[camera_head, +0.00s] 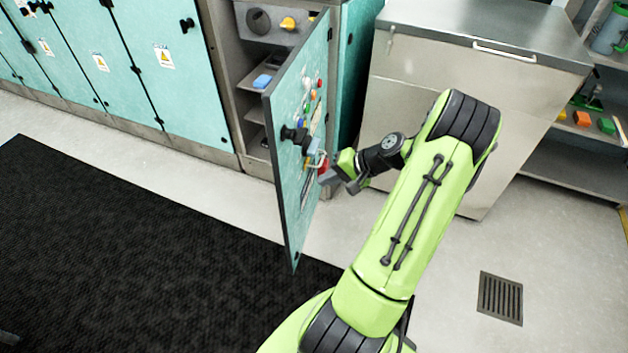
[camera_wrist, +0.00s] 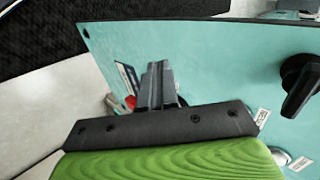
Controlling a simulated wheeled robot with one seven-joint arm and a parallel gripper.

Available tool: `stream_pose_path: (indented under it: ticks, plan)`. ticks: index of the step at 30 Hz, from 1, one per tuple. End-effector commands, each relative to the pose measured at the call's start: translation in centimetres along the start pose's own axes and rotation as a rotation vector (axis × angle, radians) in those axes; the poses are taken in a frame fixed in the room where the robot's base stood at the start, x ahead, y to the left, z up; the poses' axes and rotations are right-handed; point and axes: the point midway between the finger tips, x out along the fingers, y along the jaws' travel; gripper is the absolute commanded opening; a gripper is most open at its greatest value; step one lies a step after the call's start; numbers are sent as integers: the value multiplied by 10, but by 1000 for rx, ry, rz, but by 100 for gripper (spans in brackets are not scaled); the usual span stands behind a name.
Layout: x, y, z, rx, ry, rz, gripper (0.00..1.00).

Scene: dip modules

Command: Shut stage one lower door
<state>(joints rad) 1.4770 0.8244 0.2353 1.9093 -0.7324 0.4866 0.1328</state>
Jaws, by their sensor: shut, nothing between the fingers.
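The open cabinet door (camera_head: 301,130) stands swung out from its cabinet in the head view, with coloured buttons, a black knob and a handle on it. In the wrist view the teal door face (camera_wrist: 215,65) fills much of the picture, with a black knob (camera_wrist: 299,85) at the right. My gripper (camera_head: 326,170) is at the door's right side, close to its panel near a red part. In the wrist view my gripper's fingers (camera_wrist: 158,85) are together with nothing between them. I cannot tell whether the fingertips touch the door. Which door is the stage one lower door is not readable.
The open cabinet (camera_head: 256,85) shows shelves with a blue item. Shut teal doors (camera_head: 170,80) line the left. A steel chest (camera_head: 455,100) stands right of the door. A black mat (camera_head: 120,250) covers the floor at the left. A shelf (camera_head: 585,140) with coloured blocks is at the right.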

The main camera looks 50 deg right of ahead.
Motion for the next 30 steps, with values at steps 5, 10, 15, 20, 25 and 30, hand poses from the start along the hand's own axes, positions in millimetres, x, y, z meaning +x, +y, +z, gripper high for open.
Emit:
stream_pose_path:
  ticks: [5, 10, 15, 20, 25, 30]
  plan:
    - [44, 2, 1, -2, -5, 0, 0]
    - [77, -4, 1, -6, -4, 1, 0]
    - [93, -22, 1, -4, -3, 1, 0]
    - [97, -27, 1, -1, -1, 3, 0]
    - [96, -27, 1, -1, -1, 3, 0]
    - [98, -28, 1, -2, -2, 2, 0]
